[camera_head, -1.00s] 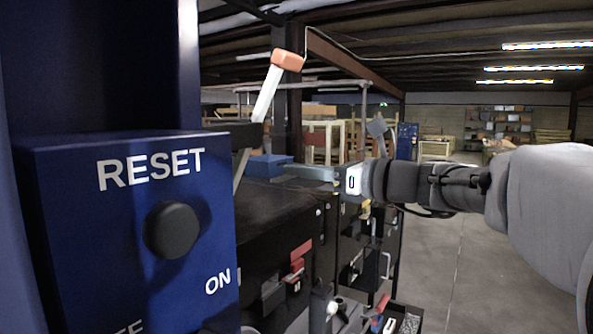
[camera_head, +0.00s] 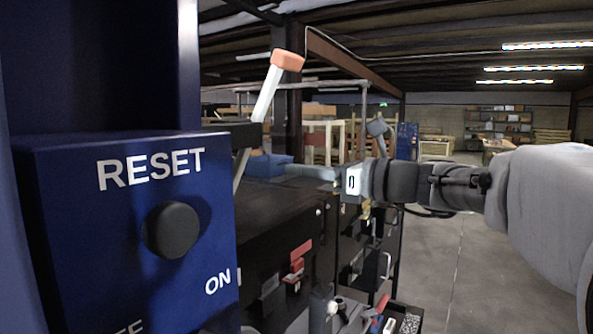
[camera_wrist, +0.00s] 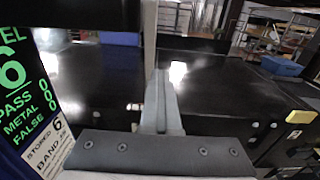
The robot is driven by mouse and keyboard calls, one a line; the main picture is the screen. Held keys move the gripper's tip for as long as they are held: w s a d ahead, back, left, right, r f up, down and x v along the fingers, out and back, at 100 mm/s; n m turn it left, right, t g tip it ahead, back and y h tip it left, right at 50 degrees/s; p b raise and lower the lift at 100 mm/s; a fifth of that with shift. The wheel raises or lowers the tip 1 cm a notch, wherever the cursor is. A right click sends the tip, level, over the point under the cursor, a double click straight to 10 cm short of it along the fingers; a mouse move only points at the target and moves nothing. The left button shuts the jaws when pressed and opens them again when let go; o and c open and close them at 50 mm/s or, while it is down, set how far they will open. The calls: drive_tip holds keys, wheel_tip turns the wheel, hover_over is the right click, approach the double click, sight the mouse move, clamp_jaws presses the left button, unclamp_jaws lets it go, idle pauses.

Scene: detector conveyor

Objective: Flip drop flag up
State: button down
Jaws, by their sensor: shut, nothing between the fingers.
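The drop flag looks to be the pale bar (camera_head: 266,95) with an orange tip (camera_head: 287,60) in the head view. It stands up steeply, leaning right at the top, beside a dark bracket. My gripper (camera_head: 290,171) is to the right of its lower part, fingers pointing left above the dark conveyor top. In the wrist view my gripper (camera_wrist: 160,75) is shut and empty. A pale upright strip (camera_wrist: 148,35), perhaps the flag bar, stands just beyond the fingertips. I cannot tell whether they touch.
A blue control box (camera_head: 120,240) with a black reset knob (camera_head: 172,229) fills the near left. The dark conveyor top (camera_wrist: 225,85) lies under my gripper. A green-lettered display (camera_wrist: 22,85) is at left in the wrist view. Open floor (camera_head: 440,265) lies to the right.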

unclamp_jaws()
idle(0.4)
drive_tip(key=b+v, duration=0.1)
drive_tip(key=v, duration=1.6)
drive_tip(key=shift+d+b, duration=0.2)
drive_tip(key=shift+b, duration=0.1)
drive_tip(key=shift+s, duration=0.1)
